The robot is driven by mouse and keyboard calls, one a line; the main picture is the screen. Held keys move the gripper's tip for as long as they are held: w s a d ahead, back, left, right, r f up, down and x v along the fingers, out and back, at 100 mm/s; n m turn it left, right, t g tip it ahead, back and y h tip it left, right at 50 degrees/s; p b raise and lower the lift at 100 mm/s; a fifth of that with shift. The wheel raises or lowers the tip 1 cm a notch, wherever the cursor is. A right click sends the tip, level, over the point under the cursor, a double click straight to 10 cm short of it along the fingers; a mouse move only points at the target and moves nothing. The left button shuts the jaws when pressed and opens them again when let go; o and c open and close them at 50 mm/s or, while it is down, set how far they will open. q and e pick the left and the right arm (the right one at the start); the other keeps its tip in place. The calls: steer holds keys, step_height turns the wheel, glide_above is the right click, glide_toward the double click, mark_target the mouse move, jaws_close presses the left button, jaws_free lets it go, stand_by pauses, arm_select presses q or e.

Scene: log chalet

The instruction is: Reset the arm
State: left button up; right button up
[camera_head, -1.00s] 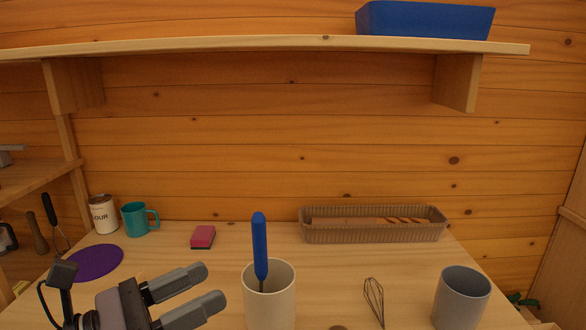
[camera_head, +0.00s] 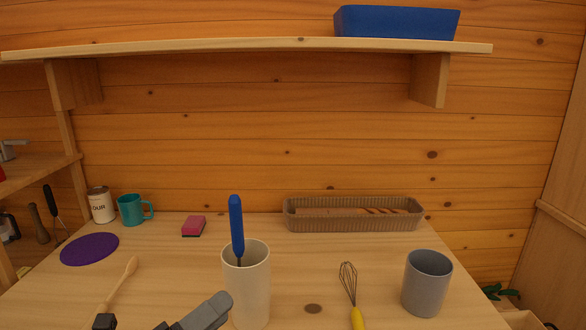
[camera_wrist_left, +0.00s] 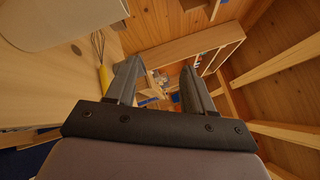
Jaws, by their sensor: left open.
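My left gripper (camera_head: 205,314) shows only in part at the bottom edge of the head view, in front of the white cup and apart from it. In the left wrist view its two fingers (camera_wrist_left: 160,84) stand apart with nothing between them. My right gripper is not in view.
On the table are a white cup (camera_head: 247,290) holding a blue-handled tool (camera_head: 237,222), a yellow-handled whisk (camera_head: 349,285), a grey cup (camera_head: 427,283), a wooden spoon (camera_head: 122,280), a purple disc (camera_head: 90,248), a teal mug (camera_head: 131,210), a sponge (camera_head: 193,226) and a basket (camera_head: 355,217). A shelf (camera_head: 250,47) hangs above.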

arm_select(q)
steer(key=s+a+f+n+g+y, duration=0.1)
steer(key=s+a+f+n+y, duration=0.2)
steer(key=f+n, duration=0.7)
steer(key=s+a+f+n+g+y, duration=0.2)
steer(key=s+f+n, duration=0.4)
steer(key=f+n, duration=0.3)
steer(key=s+a+f+n+g+y, duration=0.1)
steer(key=s+a+f+n+y, duration=0.2)
steer(key=f+n, duration=0.7)
step_height(320, 180, down, 2)
steer(key=s+y, duration=0.2)
steer(key=shift+a+f+n+y, duration=0.15)
steer(key=shift+a+n+y, duration=0.15)
steer(key=shift+a, duration=0.1)
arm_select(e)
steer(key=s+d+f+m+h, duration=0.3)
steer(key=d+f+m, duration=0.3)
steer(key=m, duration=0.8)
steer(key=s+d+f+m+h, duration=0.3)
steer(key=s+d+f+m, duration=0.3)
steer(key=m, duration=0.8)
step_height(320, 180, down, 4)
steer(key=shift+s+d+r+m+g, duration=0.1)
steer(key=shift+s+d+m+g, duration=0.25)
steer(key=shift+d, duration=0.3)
